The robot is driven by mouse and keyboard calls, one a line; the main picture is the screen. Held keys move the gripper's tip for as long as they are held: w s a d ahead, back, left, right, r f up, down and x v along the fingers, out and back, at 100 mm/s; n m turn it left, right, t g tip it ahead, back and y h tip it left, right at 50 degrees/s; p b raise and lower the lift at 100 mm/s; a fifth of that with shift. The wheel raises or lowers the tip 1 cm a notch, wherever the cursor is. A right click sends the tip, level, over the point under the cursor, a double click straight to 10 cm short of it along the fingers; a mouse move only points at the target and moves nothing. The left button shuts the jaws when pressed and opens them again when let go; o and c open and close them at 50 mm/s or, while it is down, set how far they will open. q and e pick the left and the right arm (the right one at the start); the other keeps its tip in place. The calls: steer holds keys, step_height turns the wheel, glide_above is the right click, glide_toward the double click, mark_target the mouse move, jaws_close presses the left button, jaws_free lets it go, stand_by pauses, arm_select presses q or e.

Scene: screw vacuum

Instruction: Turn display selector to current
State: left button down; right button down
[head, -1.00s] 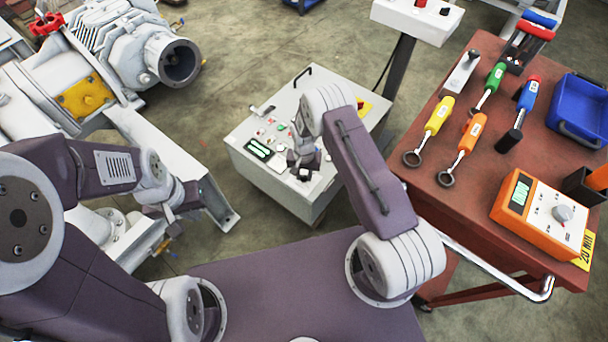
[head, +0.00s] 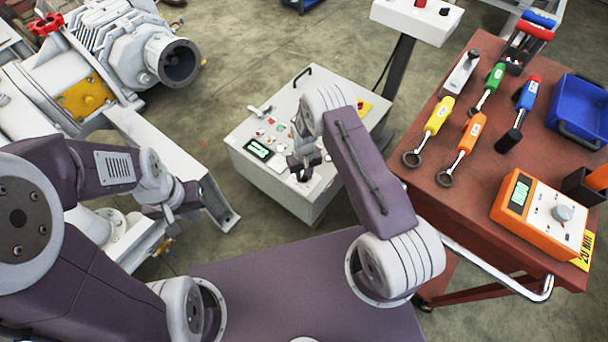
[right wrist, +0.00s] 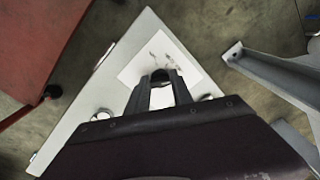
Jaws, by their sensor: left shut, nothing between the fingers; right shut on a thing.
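The display selector is a small dark knob (right wrist: 162,74) on a white label plate (right wrist: 190,70) in the right wrist view. My right gripper (right wrist: 160,84) is shut on this knob, one finger on each side. In the head view my right gripper (head: 303,172) points down at the front part of the grey control box (head: 277,185) and hides the knob. The box's lit display (head: 257,150) shows left of that gripper; its digits are too small to read. My left gripper (head: 170,203) is shut and empty at the left, away from the box.
Pump machinery (head: 110,70) stands at the left, with a grey support beam (head: 180,165) near my left gripper. A red-brown table (head: 455,205) at the right holds several tools, a blue bin (head: 580,108) and an orange meter (head: 545,215).

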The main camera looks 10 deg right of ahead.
steer(key=shift+n, duration=1.1)
steer(key=c, duration=1.1)
jaws_free()
steer(key=shift+r, duration=0.1)
step_height(320, 180, up, 8)
steer(key=shift+f+p, duration=0.1)
steer(key=shift+p, duration=1)
steer(key=shift+r, duration=0.6)
